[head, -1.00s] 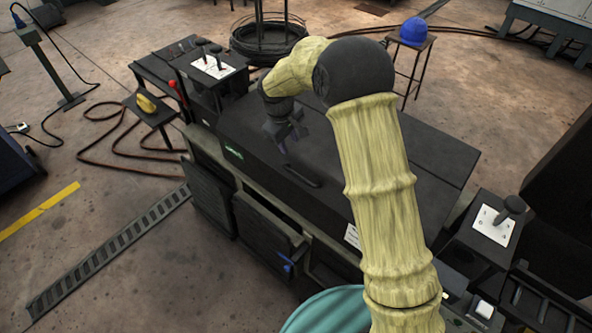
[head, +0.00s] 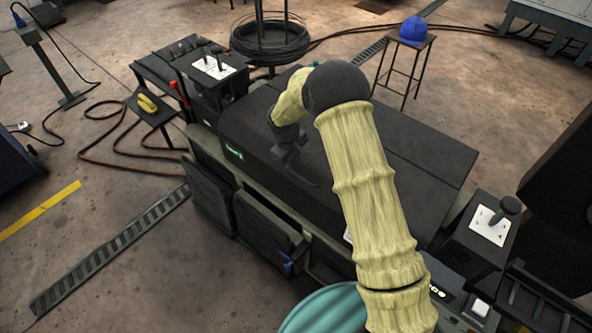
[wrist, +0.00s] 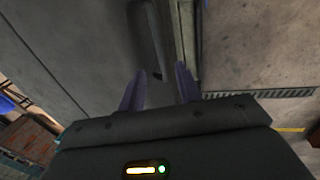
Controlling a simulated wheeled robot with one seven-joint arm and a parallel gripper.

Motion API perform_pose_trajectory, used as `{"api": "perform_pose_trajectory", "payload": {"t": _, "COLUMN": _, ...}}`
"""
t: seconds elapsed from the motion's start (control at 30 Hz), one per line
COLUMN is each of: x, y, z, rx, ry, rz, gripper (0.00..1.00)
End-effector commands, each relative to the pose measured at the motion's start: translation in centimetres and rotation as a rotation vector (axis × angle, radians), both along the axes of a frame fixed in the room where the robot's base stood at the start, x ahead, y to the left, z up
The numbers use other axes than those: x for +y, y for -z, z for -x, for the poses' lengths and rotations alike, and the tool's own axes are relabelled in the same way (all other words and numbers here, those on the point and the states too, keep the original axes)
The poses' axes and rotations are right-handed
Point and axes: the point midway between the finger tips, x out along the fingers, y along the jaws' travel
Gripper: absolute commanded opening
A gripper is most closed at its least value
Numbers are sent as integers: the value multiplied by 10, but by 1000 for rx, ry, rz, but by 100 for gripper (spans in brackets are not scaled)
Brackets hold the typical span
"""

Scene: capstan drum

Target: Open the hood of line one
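The hood is a broad dark lid (head: 252,118) on the long machine, and it lies closed. A dark bar handle (wrist: 147,38) on the hood shows in the wrist view, beyond the fingertips. In the head view my gripper (head: 297,172) is low over the hood's front part, at the handle, and largely covers it. In the wrist view my gripper (wrist: 160,88) has its two purple fingers apart with nothing between them. The handle lies ahead, roughly in line with the gap. I cannot tell whether the fingers touch the hood.
A lever box (head: 490,222) stands at the machine's right end, and another lever panel (head: 213,64) at its left end. A stool with a blue hard hat (head: 413,30) stands behind. A teal round object (head: 325,312) is in front. Open floor lies at left.

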Motion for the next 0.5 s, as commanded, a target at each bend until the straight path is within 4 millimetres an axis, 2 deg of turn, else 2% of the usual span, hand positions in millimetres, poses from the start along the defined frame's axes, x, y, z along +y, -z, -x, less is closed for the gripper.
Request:
{"api": "perform_pose_trajectory", "payload": {"t": 0.3, "x": -6, "y": 52, "z": -7, "rx": 3, "ry": 0, "rz": 0, "gripper": 34}}
{"api": "perform_pose_trajectory", "payload": {"t": 0.5, "x": -10, "y": 71, "z": -11, "rx": 0, "ry": 2, "rz": 0, "gripper": 34}}
